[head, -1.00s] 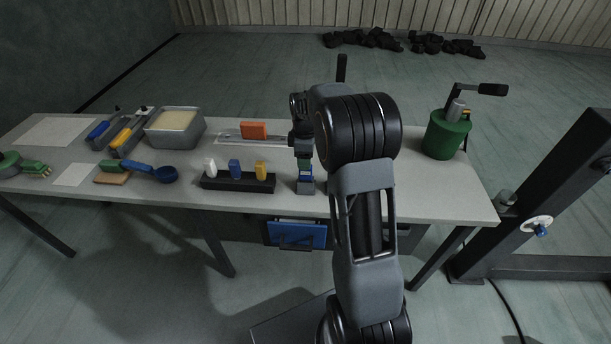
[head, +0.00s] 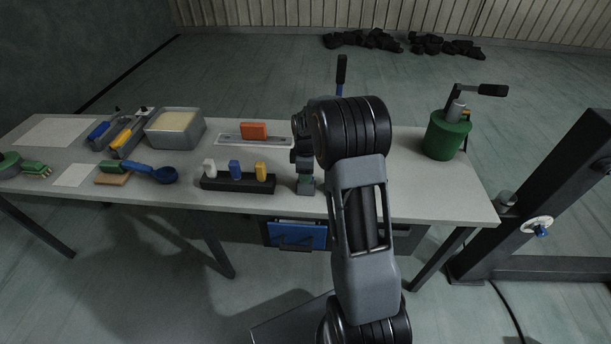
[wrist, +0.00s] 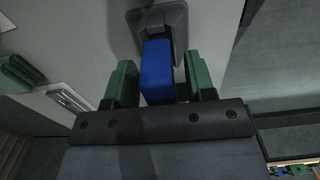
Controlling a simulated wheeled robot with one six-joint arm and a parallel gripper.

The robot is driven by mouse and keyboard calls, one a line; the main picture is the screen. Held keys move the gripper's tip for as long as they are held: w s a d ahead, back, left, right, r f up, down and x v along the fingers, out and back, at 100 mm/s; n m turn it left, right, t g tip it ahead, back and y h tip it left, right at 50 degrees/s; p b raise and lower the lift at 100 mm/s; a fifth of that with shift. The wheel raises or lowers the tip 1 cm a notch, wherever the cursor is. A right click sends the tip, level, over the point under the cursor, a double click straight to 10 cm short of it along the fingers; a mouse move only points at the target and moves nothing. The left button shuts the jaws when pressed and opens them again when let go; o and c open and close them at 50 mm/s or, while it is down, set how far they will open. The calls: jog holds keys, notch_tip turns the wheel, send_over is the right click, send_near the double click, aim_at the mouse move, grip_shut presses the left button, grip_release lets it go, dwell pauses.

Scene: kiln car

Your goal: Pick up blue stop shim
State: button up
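In the head view my gripper (head: 305,174) points down at the table, right of a black rack, and hides the block. The grey foot of the holder (head: 305,187) shows just below the fingers.
A green canister (head: 446,136) stands at the right. The table between my gripper and the canister is mostly clear.

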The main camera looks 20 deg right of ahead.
grip_shut()
jog(key=shift+r, duration=0.15)
